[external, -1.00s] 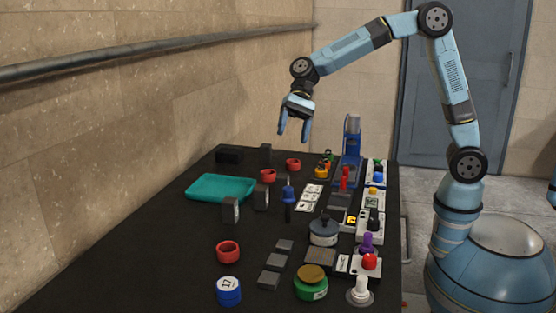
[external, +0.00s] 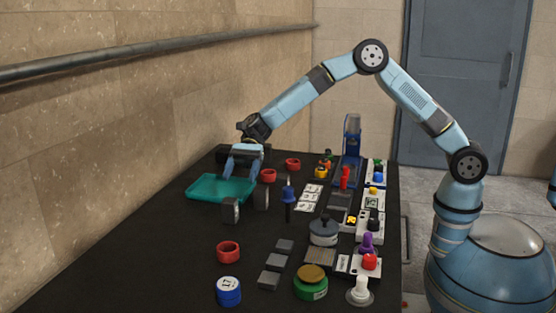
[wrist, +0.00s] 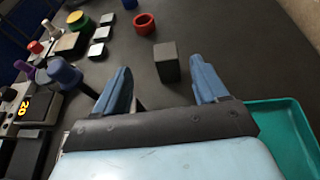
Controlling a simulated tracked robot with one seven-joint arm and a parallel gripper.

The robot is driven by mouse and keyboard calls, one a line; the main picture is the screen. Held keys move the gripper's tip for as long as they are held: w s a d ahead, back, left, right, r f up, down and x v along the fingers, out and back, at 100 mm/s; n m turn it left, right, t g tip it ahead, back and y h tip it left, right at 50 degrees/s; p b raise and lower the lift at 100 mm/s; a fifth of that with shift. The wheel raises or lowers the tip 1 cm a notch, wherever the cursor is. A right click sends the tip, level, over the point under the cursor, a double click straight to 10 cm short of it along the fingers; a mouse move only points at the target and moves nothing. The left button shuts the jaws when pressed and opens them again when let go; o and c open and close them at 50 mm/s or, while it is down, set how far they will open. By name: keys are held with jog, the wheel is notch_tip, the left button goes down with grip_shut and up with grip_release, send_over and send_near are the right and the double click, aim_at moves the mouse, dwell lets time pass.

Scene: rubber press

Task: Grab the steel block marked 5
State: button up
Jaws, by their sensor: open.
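Two upright dark steel blocks stand near the teal tray in the external view: one (external: 230,211) with a pale marked face, another (external: 262,199) to its right. I cannot read a 5 on either. My gripper (external: 242,176) is open and low over the tray's right part, behind these blocks, with its fingers pointing down. In the wrist view, a grey block (wrist: 167,64) stands beyond my open fingertips (wrist: 160,72), in line with the gap between them and apart from both. No number shows on its visible faces.
The teal tray (external: 203,197) lies beside my gripper; it also shows in the wrist view (wrist: 290,135). Red rings (external: 228,250) and a blue-handled tool (external: 288,204) stand nearby. Devices crowd the table's right side.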

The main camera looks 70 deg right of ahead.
aim_at(227, 201)
jog(key=x, duration=0.6)
jog(key=shift+a+f, duration=0.2)
jog(key=shift+w+a+f, duration=0.1)
jog(key=shift+a+f, duration=0.4)
jog(key=shift+a, duration=0.25)
jog(key=shift+w+a+f, duration=0.1)
jog(key=shift+a+f, duration=0.4)
jog(key=shift+a, duration=0.25)
jog(key=shift+w+a+f, duration=0.1)
jog(key=shift+a+f, duration=0.45)
jog(key=shift+a, duration=0.2)
jog(key=shift+c, duration=0.4)
grip_shut()
jog(key=shift+r, duration=0.15)
